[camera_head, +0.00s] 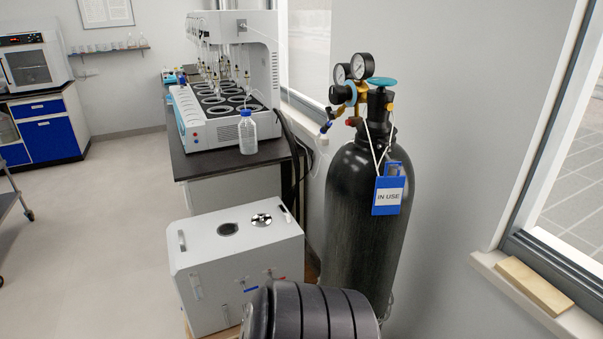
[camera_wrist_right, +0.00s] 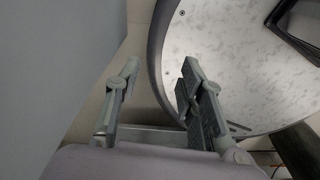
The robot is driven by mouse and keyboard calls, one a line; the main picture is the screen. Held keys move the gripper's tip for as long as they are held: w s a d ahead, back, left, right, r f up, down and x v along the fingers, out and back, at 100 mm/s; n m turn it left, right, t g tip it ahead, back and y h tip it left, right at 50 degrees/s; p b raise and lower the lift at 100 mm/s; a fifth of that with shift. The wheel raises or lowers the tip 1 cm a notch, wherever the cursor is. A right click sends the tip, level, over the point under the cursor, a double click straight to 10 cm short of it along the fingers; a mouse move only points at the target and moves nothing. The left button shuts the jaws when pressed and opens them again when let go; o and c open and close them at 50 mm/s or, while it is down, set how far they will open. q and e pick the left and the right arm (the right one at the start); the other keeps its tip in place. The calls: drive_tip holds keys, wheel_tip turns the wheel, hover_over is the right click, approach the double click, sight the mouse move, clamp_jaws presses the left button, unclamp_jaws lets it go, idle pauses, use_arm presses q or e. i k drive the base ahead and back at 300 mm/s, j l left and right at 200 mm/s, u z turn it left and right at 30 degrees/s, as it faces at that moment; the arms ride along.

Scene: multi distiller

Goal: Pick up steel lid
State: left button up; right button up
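The steel lid (camera_head: 261,219) is a small, shiny round disc with dark markings. In the head view it lies on top of a white box-shaped unit (camera_head: 205,245), right of a round dark opening (camera_head: 228,229) in the same top. My right gripper (camera_wrist_right: 160,70) shows only in the right wrist view. Its two fingers are apart with nothing between them, and the lid is not in that view. My left gripper is in neither view.
A black gas cylinder (camera_head: 362,220) with gauges and an "IN USE" tag stands right of the unit. Behind is a dark bench (camera_head: 215,160) with the distiller (camera_head: 235,75) and a blue-capped bottle (camera_head: 247,135). The floor (camera_head: 100,240) at left is mostly clear.

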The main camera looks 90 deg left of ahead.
sight(261, 220)
drive_tip(key=u, duration=1.75)
